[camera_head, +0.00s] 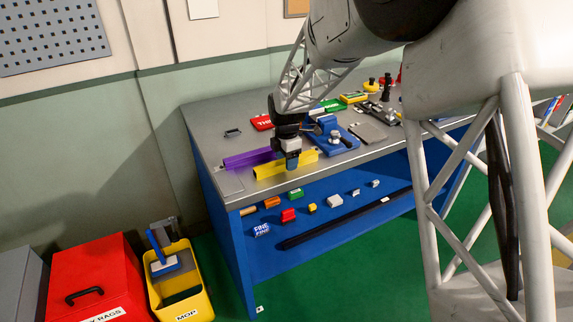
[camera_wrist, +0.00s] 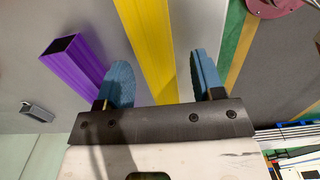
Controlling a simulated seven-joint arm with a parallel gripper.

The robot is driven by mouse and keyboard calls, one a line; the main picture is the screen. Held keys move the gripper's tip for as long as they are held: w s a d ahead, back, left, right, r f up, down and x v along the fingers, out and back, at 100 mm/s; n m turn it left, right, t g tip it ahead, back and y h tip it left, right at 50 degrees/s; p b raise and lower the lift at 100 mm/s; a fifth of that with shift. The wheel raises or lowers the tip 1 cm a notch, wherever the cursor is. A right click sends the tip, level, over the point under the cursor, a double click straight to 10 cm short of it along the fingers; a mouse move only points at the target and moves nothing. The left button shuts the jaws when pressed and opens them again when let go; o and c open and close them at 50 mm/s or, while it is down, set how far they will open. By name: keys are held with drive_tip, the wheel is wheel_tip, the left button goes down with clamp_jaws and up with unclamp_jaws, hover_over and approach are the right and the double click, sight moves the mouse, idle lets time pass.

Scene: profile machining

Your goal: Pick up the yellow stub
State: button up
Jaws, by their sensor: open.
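A yellow profile piece (camera_head: 272,170), the likely yellow stub, lies near the front edge of the grey bench top. In the wrist view, the yellow piece (camera_wrist: 148,45) runs lengthwise between my two blue fingers, with a gap to the right finger. My gripper (camera_head: 292,162) is open and points down over it; it also shows in the wrist view (camera_wrist: 162,78). The left finger is close to the piece's left side; I cannot tell whether it touches. The gripper hides part of the piece in the head view.
A purple profile (camera_head: 240,159) lies beside the yellow one, near the left finger. A blue vise (camera_head: 334,137) stands to the right. A red block (camera_head: 262,122) and a small dark clip (camera_head: 232,132) are on the bench (camera_head: 215,115). Small coloured parts sit on the lower blue shelf.

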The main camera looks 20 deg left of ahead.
drive_tip(key=shift+f, duration=0.65)
drive_tip(key=shift+c, duration=0.3)
drive_tip(key=c, duration=1)
drive_tip(key=shift+c, duration=0.2)
drive_tip(key=shift+r, duration=0.2)
drive_tip(key=shift+r, duration=1.55)
drive_tip(key=shift+s+d+r, duration=0.1)
drive_tip(key=shift+s+d, duration=0.1)
drive_tip(key=shift+s, duration=0.05)
drive_tip(key=s+d+r, duration=0.1)
drive_tip(key=s+d, duration=0.6)
drive_tip(key=s, duration=0.6)
drive_tip(key=shift+d+r, duration=0.15)
drive_tip(key=shift+d, duration=0.25)
